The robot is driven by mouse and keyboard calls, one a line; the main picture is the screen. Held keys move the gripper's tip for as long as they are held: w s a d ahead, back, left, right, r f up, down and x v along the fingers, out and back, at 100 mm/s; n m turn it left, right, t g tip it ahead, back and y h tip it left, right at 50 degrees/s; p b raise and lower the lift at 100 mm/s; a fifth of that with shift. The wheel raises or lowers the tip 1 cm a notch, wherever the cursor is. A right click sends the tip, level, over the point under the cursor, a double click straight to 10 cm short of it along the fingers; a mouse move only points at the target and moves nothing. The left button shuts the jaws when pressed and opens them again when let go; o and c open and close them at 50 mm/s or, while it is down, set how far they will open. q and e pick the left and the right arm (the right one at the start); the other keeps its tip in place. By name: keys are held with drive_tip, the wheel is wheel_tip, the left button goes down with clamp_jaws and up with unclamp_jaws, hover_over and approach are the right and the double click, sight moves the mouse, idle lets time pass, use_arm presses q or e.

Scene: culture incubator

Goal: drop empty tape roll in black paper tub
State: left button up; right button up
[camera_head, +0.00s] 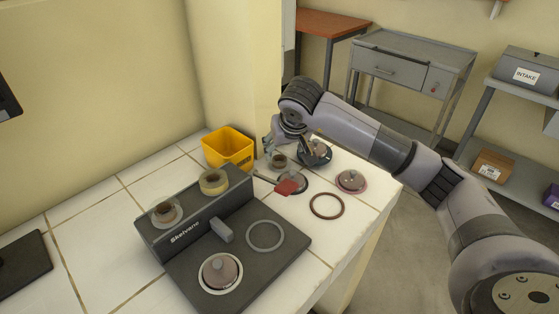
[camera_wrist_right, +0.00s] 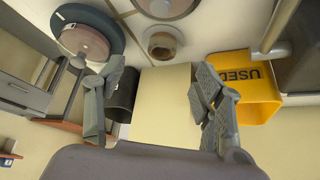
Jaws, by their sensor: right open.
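A small brown empty tape roll (camera_head: 278,161) stands on the white tiled counter near the back; it also shows in the right wrist view (camera_wrist_right: 162,44). My right gripper (camera_head: 284,148) is open and empty close by. In the right wrist view its fingers (camera_wrist_right: 157,82) are spread apart, and the roll lies beyond them with nothing between the tips. A black tub (camera_wrist_right: 122,96) shows partly behind one finger in the wrist view; in the head view I cannot make it out behind my gripper. My left gripper is out of view.
A yellow tub (camera_head: 228,149), marked USED in the wrist view, stands beside the roll. A dark Skelvano device (camera_head: 190,229) with rolls and discs fills the front.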

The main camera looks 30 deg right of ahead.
sight(279, 159)
drive_tip(key=p+x, duration=0.1)
drive_tip(key=x, duration=0.6)
drive_tip(key=shift+w+a+f, duration=0.1)
drive_tip(key=shift+w+f, duration=0.05)
drive_tip(key=shift+w, duration=0.2)
drive_tip(key=c, duration=0.9)
